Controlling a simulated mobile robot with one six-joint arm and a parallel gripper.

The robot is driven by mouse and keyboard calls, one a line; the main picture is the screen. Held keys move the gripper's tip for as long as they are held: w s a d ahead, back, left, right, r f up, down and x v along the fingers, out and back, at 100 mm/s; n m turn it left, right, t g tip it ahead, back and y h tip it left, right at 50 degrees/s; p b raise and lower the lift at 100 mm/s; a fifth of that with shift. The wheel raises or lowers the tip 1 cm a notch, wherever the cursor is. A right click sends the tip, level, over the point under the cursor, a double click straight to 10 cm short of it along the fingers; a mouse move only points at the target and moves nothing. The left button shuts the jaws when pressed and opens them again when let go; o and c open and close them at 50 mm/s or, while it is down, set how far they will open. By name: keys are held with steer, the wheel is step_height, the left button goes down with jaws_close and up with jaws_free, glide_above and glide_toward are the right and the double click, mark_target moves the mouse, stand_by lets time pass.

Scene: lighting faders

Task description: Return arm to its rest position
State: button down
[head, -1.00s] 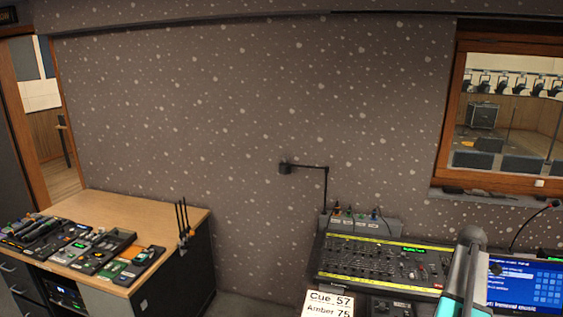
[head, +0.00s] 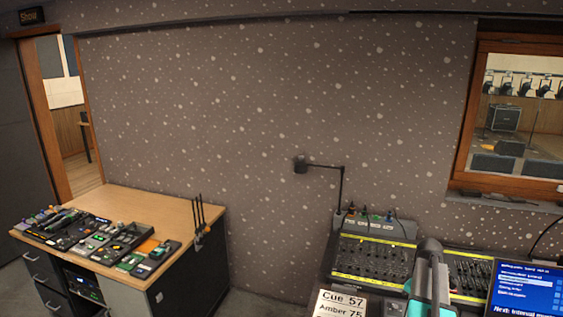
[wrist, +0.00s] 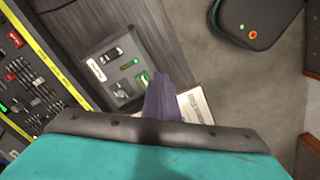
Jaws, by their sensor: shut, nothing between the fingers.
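My gripper (wrist: 160,82) shows in the wrist view as dark purple fingers held together, with nothing between them. It points down over the floor side of the desk, above a small grey panel (wrist: 122,68) and a white card (wrist: 195,106) that it partly covers. In the head view my teal and grey arm (head: 432,275) rises at the bottom right, in front of the lighting console (head: 375,258). The fingers cannot be made out in that view. The console's faders and yellow strip (wrist: 45,60) show at the left of the wrist view.
A cue card (head: 342,304) stands at the front of the console, left of my arm. A blue screen (head: 525,290) is on the right. A desk lamp (head: 320,167) stands behind. A wooden cabinet (head: 150,205) with devices is at left. Open floor lies between cabinet and console.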

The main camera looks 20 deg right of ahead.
steer(key=w+a+f+m, duration=0.15)
steer(key=a+f, duration=0.25)
steer(key=a, duration=0.7)
steer(key=w+a+f, duration=0.3)
steer(key=a, duration=0.8)
steer(key=w+a+f+m, duration=0.1)
steer(key=w+a+f, duration=0.25)
steer(key=a, duration=0.75)
steer(key=s+a+f+m, duration=0.1)
steer(key=s+a+f, duration=0.1)
steer(key=a, duration=0.5)
steer(key=s+a+f, duration=0.2)
steer(key=a, duration=0.4)
steer(key=s+f+g+b, duration=0.5)
steer(key=s+f+b, duration=0.7)
steer(key=s+f, duration=1.4)
step_height(320, 180, down, 4)
steer(key=shift+a+r+g, duration=0.1)
steer(key=shift+a+g, duration=0.1)
steer(key=shift+g, duration=0.2)
steer(key=shift+w+d, duration=0.1)
